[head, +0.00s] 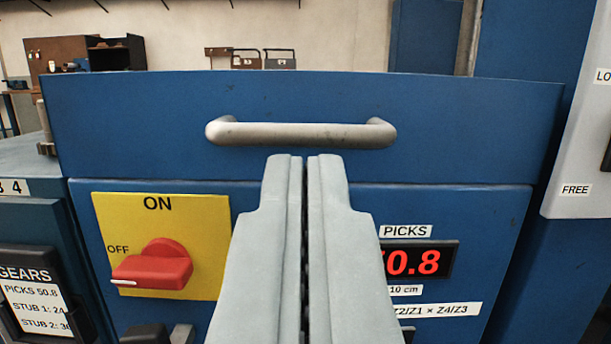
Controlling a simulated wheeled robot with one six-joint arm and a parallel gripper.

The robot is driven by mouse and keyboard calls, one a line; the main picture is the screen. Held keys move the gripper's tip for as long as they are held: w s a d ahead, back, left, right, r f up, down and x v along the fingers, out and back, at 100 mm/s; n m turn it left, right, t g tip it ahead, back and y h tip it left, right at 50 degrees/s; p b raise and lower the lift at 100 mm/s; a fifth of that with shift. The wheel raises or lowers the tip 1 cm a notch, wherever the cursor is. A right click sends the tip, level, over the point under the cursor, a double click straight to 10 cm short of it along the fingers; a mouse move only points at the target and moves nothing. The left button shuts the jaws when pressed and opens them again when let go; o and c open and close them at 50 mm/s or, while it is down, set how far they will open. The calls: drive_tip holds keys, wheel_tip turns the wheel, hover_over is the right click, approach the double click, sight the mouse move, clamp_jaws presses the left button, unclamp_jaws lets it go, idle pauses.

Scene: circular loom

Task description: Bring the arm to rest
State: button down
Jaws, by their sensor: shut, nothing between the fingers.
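My gripper (305,160) is in the lower middle of the head view, its two grey fingers side by side with only a thin dark gap between them. It is shut and holds nothing. Its fingertips appear just below a grey bar handle (300,133) on a blue machine front (460,150). I cannot tell from this view whether the tips touch the panel. The fingers hide part of the panel and the left edge of the picks display.
A red rotary switch (152,266) on a yellow plate (212,230) points toward OFF. A red-digit display (425,262) reads about 50.8. A gears card (35,305) is at lower left. A pale grey box (585,150) stands at the right edge. Workshop furniture (115,55) stands far behind.

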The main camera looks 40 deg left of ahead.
drive_tip(key=s+a+f+m+g+h, duration=0.2)
drive_tip(key=a+m+g+h, duration=0.15)
drive_tip(key=a, duration=0.45)
drive_tip(key=s+a+f+m+g+h, duration=0.25)
drive_tip(key=a+g+h, duration=0.2)
drive_tip(key=a, duration=0.45)
drive_tip(key=s+a+r+m+t+h, duration=0.1)
drive_tip(key=s+r+t+h, duration=0.2)
drive_tip(key=r, duration=0.8)
drive_tip(key=s+a+r+m+t+h, duration=0.2)
drive_tip(key=s+r+t+h, duration=0.2)
drive_tip(key=r, duration=0.7)
drive_tip(key=s+t, duration=0.2)
drive_tip(key=t, duration=0.1)
drive_tip(key=shift+s+t, duration=0.3)
drive_tip(key=shift+s, duration=0.1)
